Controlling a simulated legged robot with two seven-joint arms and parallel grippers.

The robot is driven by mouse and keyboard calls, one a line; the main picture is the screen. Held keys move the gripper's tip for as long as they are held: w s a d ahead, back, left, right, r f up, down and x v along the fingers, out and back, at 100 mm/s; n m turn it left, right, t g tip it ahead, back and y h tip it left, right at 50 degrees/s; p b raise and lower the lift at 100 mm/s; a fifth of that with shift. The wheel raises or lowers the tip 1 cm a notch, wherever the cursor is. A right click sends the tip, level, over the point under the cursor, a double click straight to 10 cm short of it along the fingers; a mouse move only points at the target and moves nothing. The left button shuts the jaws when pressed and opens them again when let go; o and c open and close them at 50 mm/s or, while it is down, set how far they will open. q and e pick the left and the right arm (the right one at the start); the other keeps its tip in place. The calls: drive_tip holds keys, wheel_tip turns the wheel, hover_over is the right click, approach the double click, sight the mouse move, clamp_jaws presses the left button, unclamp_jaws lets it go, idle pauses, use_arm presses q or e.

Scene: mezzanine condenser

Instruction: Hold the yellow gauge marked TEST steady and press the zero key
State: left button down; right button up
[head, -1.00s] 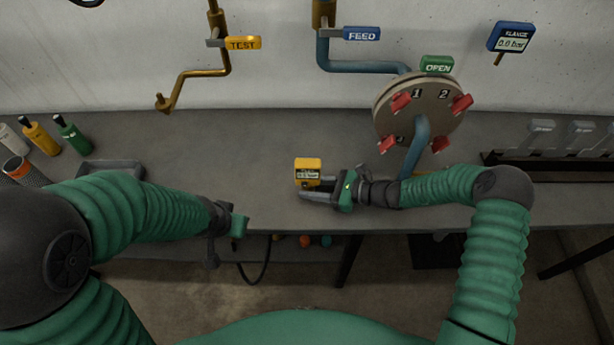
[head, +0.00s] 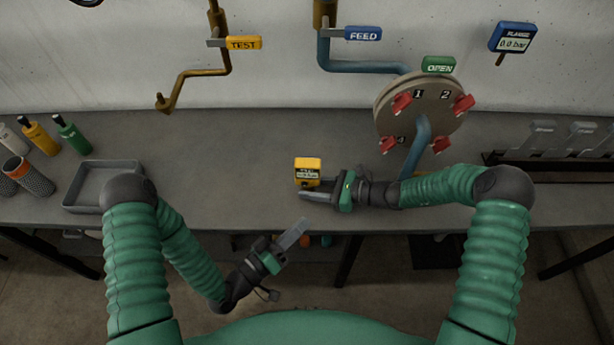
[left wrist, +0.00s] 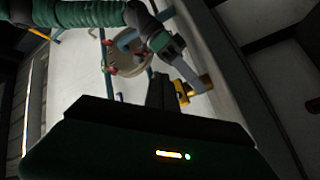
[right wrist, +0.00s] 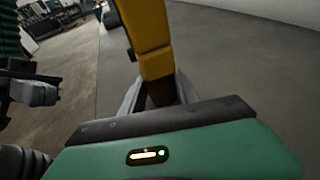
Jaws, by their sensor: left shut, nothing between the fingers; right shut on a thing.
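The yellow gauge (head: 308,165) with a small display is held just above the bench near its front edge. My right gripper (head: 312,191) is shut on its lower part, coming from the right. In the right wrist view the yellow body (right wrist: 148,45) rises between the two fingers. The gauge's lettering and zero key are too small to make out. My left gripper (head: 300,228) is shut and empty, below and slightly left of the gauge, in front of the bench edge, pointing up and right. In the left wrist view the gauge (left wrist: 182,92) shows partly, beyond the left fingers.
A grey tray (head: 75,200) and several bottles stand on the bench (head: 235,165) at left. A round flange (head: 380,115) with red clamps stands behind the right arm. A blue gauge (head: 511,38) hangs on the wall. A dark rack (head: 550,172) stands at right.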

use_arm(q)
approach(316, 183)
drive_tip(key=x, duration=0.3)
drive_tip(key=shift+d, duration=0.55)
drive_tip(key=shift+w, duration=0.1)
idle(1.3)
drive_tip(key=shift+w, duration=0.3)
drive_tip(key=shift+w, duration=0.25)
idle(0.4)
drive_tip(key=shift+s, duration=0.7)
drive_tip(key=s, duration=0.6)
